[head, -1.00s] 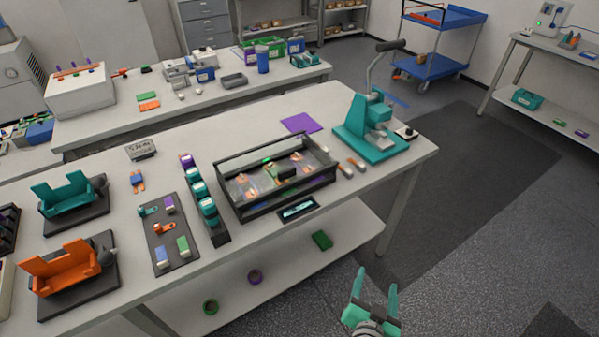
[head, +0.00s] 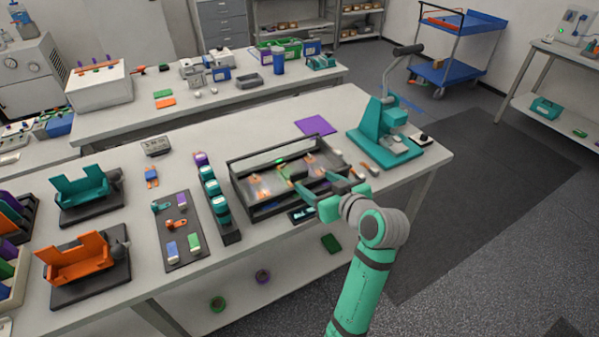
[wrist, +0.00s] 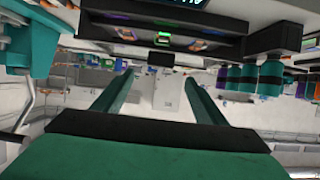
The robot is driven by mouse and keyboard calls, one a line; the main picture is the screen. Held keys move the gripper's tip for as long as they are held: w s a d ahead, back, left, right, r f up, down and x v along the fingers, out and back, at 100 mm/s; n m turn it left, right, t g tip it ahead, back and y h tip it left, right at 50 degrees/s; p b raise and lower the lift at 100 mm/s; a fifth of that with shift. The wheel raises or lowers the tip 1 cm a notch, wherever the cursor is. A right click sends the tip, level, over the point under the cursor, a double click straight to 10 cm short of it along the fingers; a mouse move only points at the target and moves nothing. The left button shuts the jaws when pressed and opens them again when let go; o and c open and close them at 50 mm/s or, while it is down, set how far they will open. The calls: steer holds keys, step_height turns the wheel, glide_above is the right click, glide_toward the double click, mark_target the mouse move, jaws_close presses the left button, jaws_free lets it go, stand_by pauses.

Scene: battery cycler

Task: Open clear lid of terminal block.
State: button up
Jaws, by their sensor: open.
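The terminal block is most likely the long black-framed case (head: 262,211) with see-through upper panels, in the middle of the bench in the head view. Orange and green parts and a small green light show inside. Its lid appears closed, though the clear panel's edges are hard to make out. My gripper (head: 313,182) is open at the case's front right side and partly covers it; I cannot tell whether it touches. In the wrist view, the view is upside down, the gripper's fingers (wrist: 160,80) are apart with nothing between them, and the dark case (wrist: 112,33) lies beyond at the top.
A small display (head: 301,215) sits before the case. A row of teal-topped units (head: 218,204) stands close at its left. A teal press (head: 385,135) with a raised lever stands at the right. A purple mat (head: 315,125) lies behind.

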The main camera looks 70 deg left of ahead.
mark_target(300, 172)
steer(key=x, duration=1)
steer(key=shift+s+a+f, duration=0.1)
steer(key=shift+a, duration=0.3)
steer(key=c, duration=1.5)
